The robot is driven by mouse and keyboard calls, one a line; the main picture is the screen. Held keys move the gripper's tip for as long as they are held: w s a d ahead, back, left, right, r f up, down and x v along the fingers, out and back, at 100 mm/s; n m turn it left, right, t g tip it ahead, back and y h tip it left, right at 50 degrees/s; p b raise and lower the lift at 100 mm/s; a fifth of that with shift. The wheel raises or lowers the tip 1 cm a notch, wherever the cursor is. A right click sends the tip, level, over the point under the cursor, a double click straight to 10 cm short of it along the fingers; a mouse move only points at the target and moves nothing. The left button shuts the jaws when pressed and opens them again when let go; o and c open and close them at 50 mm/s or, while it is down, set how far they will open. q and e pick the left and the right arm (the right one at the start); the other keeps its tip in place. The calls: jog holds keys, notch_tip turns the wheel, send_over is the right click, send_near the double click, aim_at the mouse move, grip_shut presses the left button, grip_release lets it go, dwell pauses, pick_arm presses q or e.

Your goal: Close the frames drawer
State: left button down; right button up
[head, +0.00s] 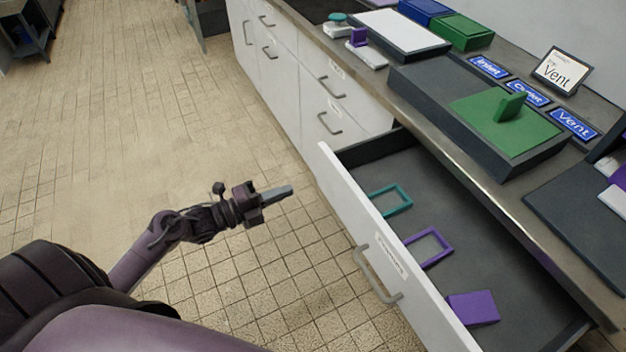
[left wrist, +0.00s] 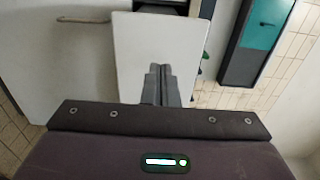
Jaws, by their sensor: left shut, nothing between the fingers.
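The frames drawer (head: 350,205) stands pulled out from the counter in the head view, with a white front, a labelled face and a grey bar handle (head: 376,276). Inside lie a teal frame (head: 390,200), a purple frame (head: 429,247) and a purple block (head: 472,307). My left gripper (head: 278,193) is shut and empty, to the left of the drawer front and apart from it in the picture. In the left wrist view its closed fingers (left wrist: 160,85) show before a white panel (left wrist: 155,50); I cannot tell whether they touch it. My right gripper is not in view.
The counter above the drawer holds a dark tray with a green plate (head: 505,128), blue label cards (head: 527,92), a "Vent" sign (head: 562,70), and blue and green boxes (head: 464,32). Closed white drawers (head: 305,75) stand farther back. The tiled floor (head: 110,130) on the left is clear.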

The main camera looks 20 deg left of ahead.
aim_at(325, 177)
pick_arm(q)
jog(key=x, duration=0.7)
jog(key=shift+w+d+p, duration=0.1)
jog(key=shift+w+p, duration=0.1)
jog(key=shift+p, duration=0.15)
jog(key=shift+w+d, duration=0.25)
jog(key=shift+w, duration=0.05)
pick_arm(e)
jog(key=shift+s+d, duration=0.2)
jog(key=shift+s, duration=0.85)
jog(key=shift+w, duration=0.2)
pick_arm(q)
jog(key=shift+f, duration=0.1)
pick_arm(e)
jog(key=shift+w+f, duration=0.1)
